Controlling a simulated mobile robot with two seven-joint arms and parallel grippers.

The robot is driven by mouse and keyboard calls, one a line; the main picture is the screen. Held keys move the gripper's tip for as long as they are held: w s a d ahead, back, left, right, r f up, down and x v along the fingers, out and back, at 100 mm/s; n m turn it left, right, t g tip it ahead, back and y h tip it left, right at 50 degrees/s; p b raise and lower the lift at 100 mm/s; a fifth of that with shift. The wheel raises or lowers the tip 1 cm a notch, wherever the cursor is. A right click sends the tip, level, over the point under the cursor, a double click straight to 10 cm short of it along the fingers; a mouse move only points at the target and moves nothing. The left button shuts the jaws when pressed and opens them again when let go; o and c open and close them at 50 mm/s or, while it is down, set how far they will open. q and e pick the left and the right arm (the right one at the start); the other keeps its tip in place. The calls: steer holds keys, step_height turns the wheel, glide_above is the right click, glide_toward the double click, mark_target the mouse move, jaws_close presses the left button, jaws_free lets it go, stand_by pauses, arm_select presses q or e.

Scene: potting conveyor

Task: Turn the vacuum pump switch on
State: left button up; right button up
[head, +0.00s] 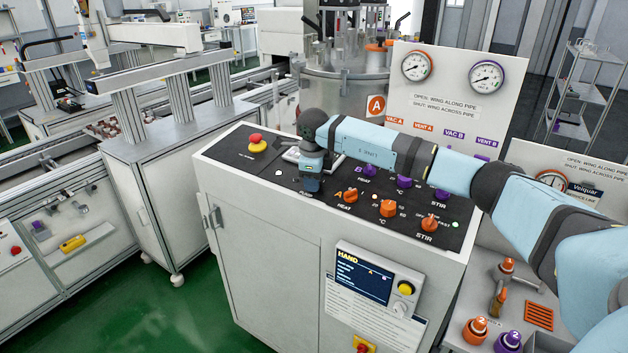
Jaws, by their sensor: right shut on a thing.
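My right arm reaches in from the right across the dark control panel (262,172) on top of the white cabinet. My right gripper (311,188) points down at the panel, left of the heat and stir knobs. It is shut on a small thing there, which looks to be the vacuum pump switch. The gripper hides the switch and its fingertips, so I cannot see which way the switch is set. My left gripper is not in view.
A red emergency button (256,141) stands left of the gripper. Orange knobs (388,208) and purple knobs (404,181) stand to its right. Behind are a gauge board (447,100) and a steel vessel (345,92). A display unit (365,277) hangs on the cabinet front.

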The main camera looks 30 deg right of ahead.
steer(key=m+b, duration=0.1)
steer(key=m, duration=0.4)
steer(key=shift+a+f, duration=0.1)
steer(key=shift+a, duration=0.05)
steer(key=shift+m+h+b, duration=0.4)
steer(key=shift+m+b, duration=0.35)
steer(key=shift+m, duration=1.55)
steer(key=o, duration=0.9)
steer(key=b+v, duration=0.1)
steer(key=v, duration=1.3)
steer(key=shift+s, duration=0.2)
